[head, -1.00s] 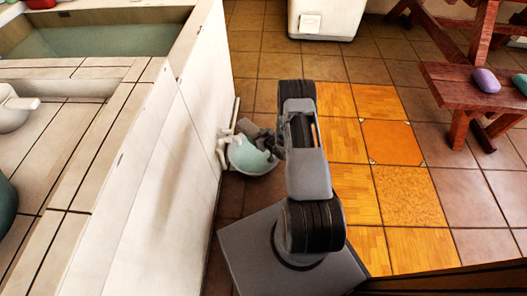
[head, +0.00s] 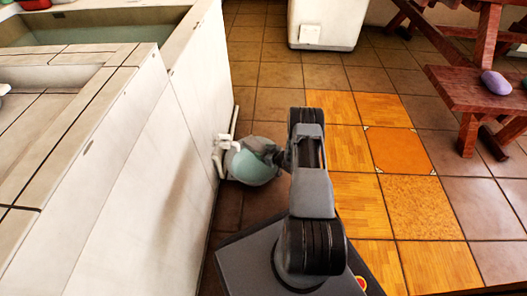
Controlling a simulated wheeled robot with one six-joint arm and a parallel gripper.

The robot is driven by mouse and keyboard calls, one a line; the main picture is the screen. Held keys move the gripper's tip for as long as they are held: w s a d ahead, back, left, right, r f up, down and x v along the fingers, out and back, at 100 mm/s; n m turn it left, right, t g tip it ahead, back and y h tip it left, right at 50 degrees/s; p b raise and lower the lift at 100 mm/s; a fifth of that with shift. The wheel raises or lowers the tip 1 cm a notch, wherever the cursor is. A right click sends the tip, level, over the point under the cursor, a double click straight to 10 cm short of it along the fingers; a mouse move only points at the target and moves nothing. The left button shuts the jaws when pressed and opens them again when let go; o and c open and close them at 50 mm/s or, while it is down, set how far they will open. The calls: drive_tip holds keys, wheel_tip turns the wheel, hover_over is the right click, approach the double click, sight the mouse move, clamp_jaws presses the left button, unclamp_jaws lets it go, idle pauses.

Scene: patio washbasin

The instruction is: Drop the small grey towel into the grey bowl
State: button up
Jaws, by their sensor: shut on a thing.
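My gripper (head: 242,147) is small and partly hidden at the end of my bent arm. It is beside the low white wall, left of my arm. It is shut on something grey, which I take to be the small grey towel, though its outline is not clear. A rounded grey and pale blue-green shape (head: 257,163) is right at the gripper. I cannot tell whether it is the grey bowl. No other bowl is clear in the head view now.
The white wall (head: 150,170) of the basin block (head: 60,120) runs along the left. A white pipe (head: 234,121) stands at it. A wooden bench (head: 470,90) with a purple thing (head: 496,82) is at right. A white box (head: 323,22) stands behind. The tiled floor between is open.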

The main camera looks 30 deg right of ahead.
drive_tip(key=shift+f+b, duration=0.35)
drive_tip(key=shift+f, duration=0.55)
drive_tip(key=o, duration=1)
drive_tip(key=p+v, duration=0.5)
drive_tip(key=v, duration=0.8)
drive_tip(key=shift+s+r+p, duration=0.2)
drive_tip(key=shift+s+p, duration=0.15)
drive_tip(key=shift+d, duration=0.1)
